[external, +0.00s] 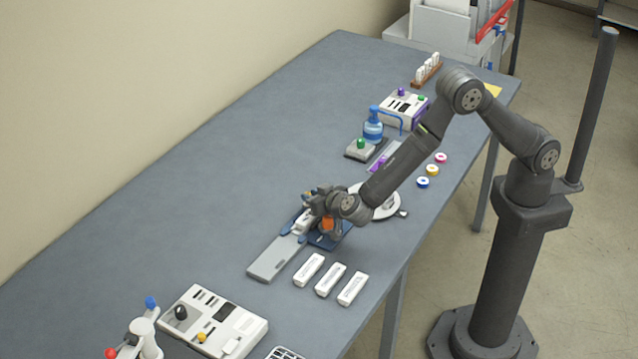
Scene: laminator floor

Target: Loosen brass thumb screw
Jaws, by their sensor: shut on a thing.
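My gripper (318,203) is low over a blue and grey fixture (280,256) on the bench, at its upper right end. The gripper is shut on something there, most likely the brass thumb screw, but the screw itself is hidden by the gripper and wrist. An orange part (327,224) shows just below my wrist. The fixture has a long flat grey plate reaching to the lower left and a blue base (330,240) beside it.
Several white blocks, one of them here (330,280), lie in front of the fixture. A white control box (213,325) stands at lower left. A round white dish (380,203) lies behind my wrist. A blue bottle (373,125) stands farther back. The bench's left side is clear.

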